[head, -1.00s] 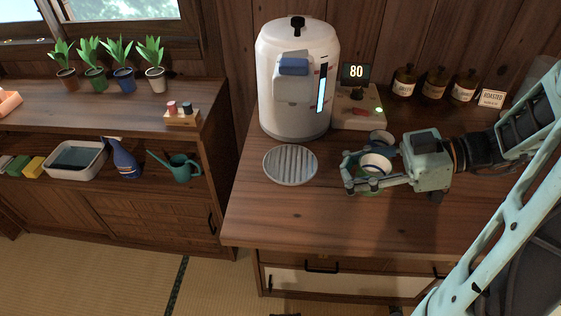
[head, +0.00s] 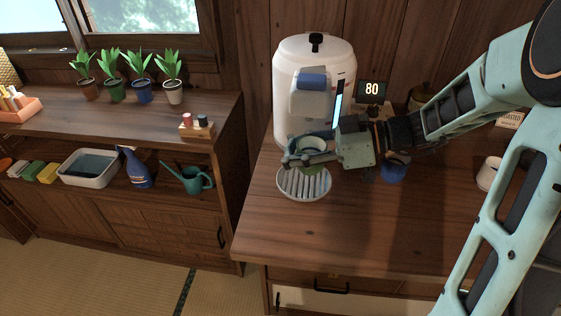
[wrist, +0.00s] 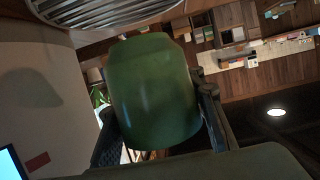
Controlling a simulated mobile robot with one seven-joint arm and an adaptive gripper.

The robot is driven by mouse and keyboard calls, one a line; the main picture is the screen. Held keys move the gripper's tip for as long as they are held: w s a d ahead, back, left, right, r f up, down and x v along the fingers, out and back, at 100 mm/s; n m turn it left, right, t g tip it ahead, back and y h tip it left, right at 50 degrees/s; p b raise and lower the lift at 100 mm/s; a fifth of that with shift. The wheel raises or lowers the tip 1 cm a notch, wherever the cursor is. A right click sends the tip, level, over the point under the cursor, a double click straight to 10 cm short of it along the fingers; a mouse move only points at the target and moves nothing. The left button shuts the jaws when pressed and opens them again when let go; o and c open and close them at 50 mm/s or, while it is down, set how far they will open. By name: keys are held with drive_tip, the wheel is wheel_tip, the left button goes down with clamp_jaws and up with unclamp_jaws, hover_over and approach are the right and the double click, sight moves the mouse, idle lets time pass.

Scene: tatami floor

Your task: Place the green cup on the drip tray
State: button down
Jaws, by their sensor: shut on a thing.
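The green cup (wrist: 150,90) fills the middle of the wrist view, between the two dark fingers of my gripper (head: 303,158). My gripper is shut on it. In the head view the cup (head: 313,168) is partly hidden by the fingers, and its pale rim and open top face up. The drip tray (head: 303,189) is a round, ribbed grey plate on the wooden counter. The cup overlaps its back edge in the head view; whether they touch I cannot tell. The tray's ribs (wrist: 110,10) also show at the top of the wrist view.
The white dispenser (head: 300,75) stands right behind the tray, close to my gripper. A blue cup (head: 393,171) and a white cup (head: 489,173) stand to the right. The 80 display (head: 372,89) is behind my arm. The front counter is clear.

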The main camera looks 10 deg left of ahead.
sight(281, 175)
drive_tip(key=shift+w+a, duration=0.2)
drive_tip(key=shift+a, duration=0.2)
drive_tip(key=shift+w+a+f+b, duration=0.1)
drive_tip(key=shift+f+b, duration=0.15)
drive_tip(key=shift+f, duration=0.65)
drive_tip(key=shift+w+a+f+b, duration=0.1)
drive_tip(key=shift+f+b, duration=0.1)
drive_tip(key=shift+f, duration=0.65)
drive_tip(key=shift+f+b, duration=0.2)
drive_tip(key=shift+b, duration=0.1)
drive_tip(key=c, duration=1.2)
unclamp_jaws()
drive_tip(key=shift+r, duration=0.1)
drive_tip(key=shift+r, duration=0.1)
drive_tip(key=shift+d+r+p, duration=0.15)
drive_tip(key=shift+d+p, duration=0.1)
drive_tip(key=shift+p, duration=0.2)
drive_tip(key=p+v, duration=0.1)
drive_tip(key=v, duration=1)
drive_tip(key=shift+d, duration=0.3)
